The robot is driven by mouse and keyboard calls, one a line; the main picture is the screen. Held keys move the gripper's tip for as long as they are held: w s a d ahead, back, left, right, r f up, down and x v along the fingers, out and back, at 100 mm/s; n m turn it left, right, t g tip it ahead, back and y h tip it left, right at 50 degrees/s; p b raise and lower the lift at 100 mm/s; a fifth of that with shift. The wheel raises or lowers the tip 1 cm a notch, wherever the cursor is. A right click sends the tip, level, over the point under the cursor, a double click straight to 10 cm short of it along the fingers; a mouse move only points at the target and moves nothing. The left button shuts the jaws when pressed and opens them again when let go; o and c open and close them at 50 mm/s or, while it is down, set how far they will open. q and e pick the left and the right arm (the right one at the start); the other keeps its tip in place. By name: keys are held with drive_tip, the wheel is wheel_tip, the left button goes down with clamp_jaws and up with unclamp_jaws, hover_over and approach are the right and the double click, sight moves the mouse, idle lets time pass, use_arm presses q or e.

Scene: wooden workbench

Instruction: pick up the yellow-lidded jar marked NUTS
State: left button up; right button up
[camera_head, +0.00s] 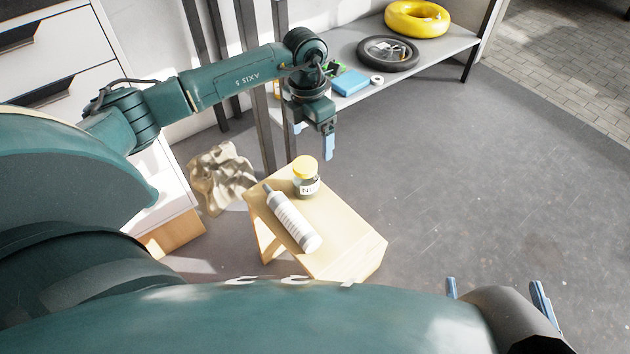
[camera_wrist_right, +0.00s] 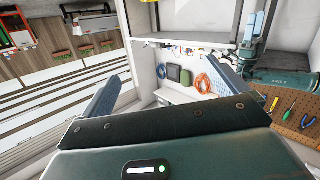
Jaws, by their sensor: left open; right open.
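The yellow-lidded jar (camera_head: 306,184) stands upright on the small wooden stool (camera_head: 352,245) in the head view. Its dark glass body has a white label, of which the letters "NU" can be read. My left gripper (camera_head: 313,141) is open and empty, fingers pointing down, and appears above and slightly behind the jar, apart from it. My right gripper (camera_head: 496,290) is open at the bottom right of the head view, well away from the stool. Its two spread fingers also show in the right wrist view (camera_wrist_right: 167,72), with nothing between them.
A grey-white bottle (camera_head: 292,220) lies on the stool close to the jar. A crumpled beige cloth (camera_head: 222,178) is left of the stool. Behind, a low shelf (camera_head: 436,57) holds a yellow ring (camera_head: 417,19), a black wheel (camera_head: 388,53) and a blue box (camera_head: 350,83). The floor at right is clear.

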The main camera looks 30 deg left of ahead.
sight(305, 164)
use_arm(q)
drive_tip(key=shift+w+a+f+y, duration=0.1)
drive_tip(key=shift+w+a+y, duration=0.05)
drive_tip(key=shift+a, duration=0.2)
drive_tip(key=shift+w+a+f+y, duration=0.1)
drive_tip(key=shift+a+y, duration=0.05)
drive_tip(key=shift+a, duration=0.2)
wheel_tip(305, 164, down, 7)
drive_tip(key=shift+s+f+b, duration=0.1)
drive_tip(key=shift+b, duration=0.9)
drive_tip(key=f+b, duration=0.1)
drive_tip(key=f, duration=0.1)
drive_tip(key=f+b, duration=0.1)
drive_tip(key=f, duration=0.2)
drive_tip(key=shift+s+a, duration=0.15)
drive_tip(key=shift+s, duration=0.05)
drive_tip(key=shift+f, duration=0.1)
use_arm(e)
drive_tip(key=n+t+y, duration=0.1)
drive_tip(key=a+t+y, duration=0.1)
drive_tip(key=shift+s+a+r+n+y, duration=0.1)
drive_tip(key=shift+s+a+n+y, duration=0.05)
drive_tip(key=shift+a+n+y, duration=0.2)
use_arm(q)
drive_tip(key=shift+c, duration=0.2)
use_arm(e)
drive_tip(key=shift+d, duration=0.1)
use_arm(q)
drive_tip(key=c, duration=1.4)
